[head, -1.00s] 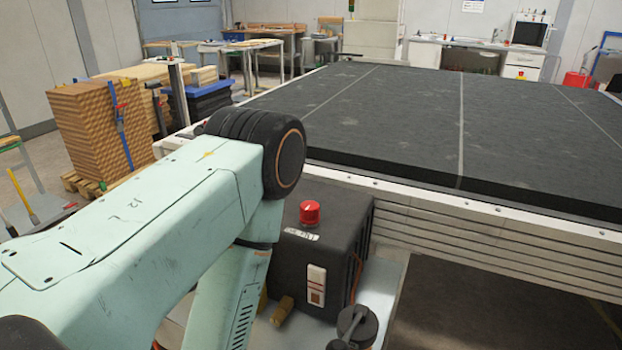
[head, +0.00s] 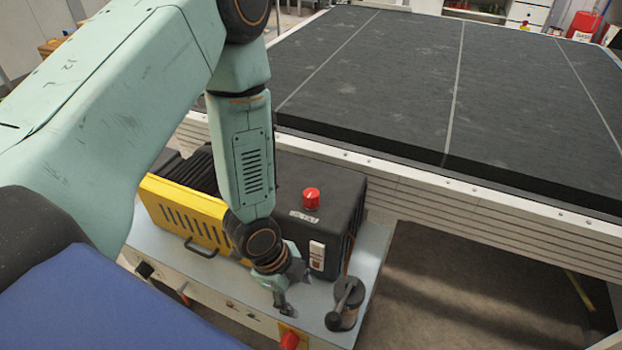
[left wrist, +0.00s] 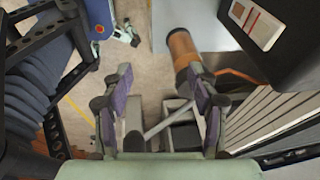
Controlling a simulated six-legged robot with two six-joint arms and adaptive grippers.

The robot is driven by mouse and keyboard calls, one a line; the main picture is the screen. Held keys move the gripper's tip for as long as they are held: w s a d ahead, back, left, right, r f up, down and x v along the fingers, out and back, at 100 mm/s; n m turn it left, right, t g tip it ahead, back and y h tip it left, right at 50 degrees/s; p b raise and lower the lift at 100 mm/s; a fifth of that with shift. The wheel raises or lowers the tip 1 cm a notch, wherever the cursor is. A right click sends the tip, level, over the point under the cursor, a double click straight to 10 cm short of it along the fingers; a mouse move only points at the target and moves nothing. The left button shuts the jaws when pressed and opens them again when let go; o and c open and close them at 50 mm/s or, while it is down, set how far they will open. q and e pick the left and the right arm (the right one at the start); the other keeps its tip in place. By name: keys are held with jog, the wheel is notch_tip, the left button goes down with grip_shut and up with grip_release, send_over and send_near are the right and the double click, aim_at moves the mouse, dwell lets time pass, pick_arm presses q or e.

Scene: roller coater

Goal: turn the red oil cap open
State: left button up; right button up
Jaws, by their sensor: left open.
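The red oil cap (head: 311,198) stands on top of the black box (head: 322,180) in the head view. A small label lies in front of it. My left gripper (head: 282,303) is low at the front of the box, below the cap and apart from it. In the left wrist view my left gripper (left wrist: 160,85) is open, with purple finger pads and nothing held. The box's dark side shows there with its switch plate (left wrist: 256,22); the cap is outside that view. My right gripper is not in view.
A dark-topped canister (head: 345,303) stands right of my left gripper. A yellow slotted housing (head: 185,215) is left of the black box. A large machine with a grey top (head: 400,85) lies behind. A red knob (head: 290,340) is on the bench front. Floor at right is open.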

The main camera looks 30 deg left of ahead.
pick_arm(q)
jog(key=w+a+r+m+t, duration=0.1)
jog(key=w+a+r+m, duration=0.15)
jog(key=w+m, duration=0.35)
jog(key=w+a+r+m, duration=0.1)
jog(key=w+r+m, duration=0.35)
jog(key=m, duration=0.25)
jog(key=m+t+y, duration=0.2)
jog(key=m, duration=0.6)
send_near(311, 193)
jog(key=x, duration=0.9)
jog(key=shift+w+f+b, duration=0.1)
jog(key=shift+w+b, duration=0.05)
jog(key=shift+b, duration=0.15)
jog(key=shift+w+f, duration=0.1)
jog(key=shift+f, duration=0.3)
jog(key=shift+d, duration=0.1)
jog(key=shift+c, duration=0.4)
jog(key=c, duration=1.1)
